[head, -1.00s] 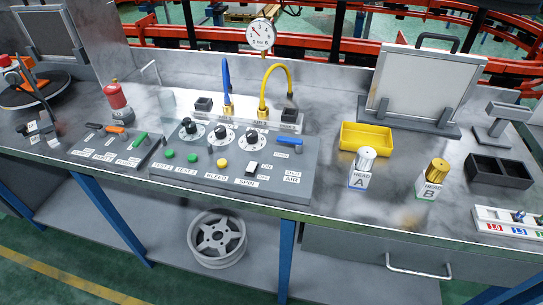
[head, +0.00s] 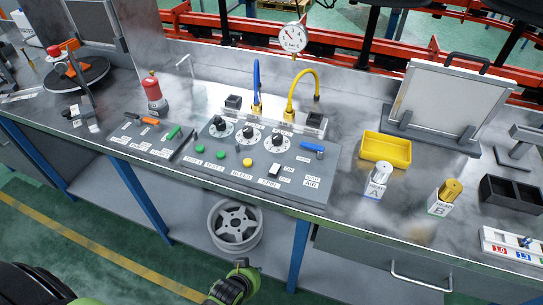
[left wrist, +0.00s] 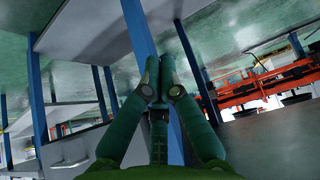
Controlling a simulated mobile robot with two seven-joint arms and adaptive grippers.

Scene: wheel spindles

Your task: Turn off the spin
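The grey control panel (head: 318,185) lies on the bench. Its small switch (head: 274,170) with a white and dark cap sits above the SPIN label (head: 268,183), with ON and OFF labels to its right. Which way it is set is too small to tell. My left gripper (head: 240,265) shows at the bottom of the head view, low in front of the bench and well apart from the switch. In the left wrist view the green fingers (left wrist: 160,92) come together at their tips with nothing between them. My right gripper is not in view.
A yellow button (head: 247,162), green buttons, black knobs and a blue-handled valve (head: 312,147) crowd the panel. Blue and yellow hoses rise behind it. A yellow bin (head: 386,149) stands to the right. A wheel rim (head: 236,224) sits on the lower shelf, beside a blue leg (head: 299,255).

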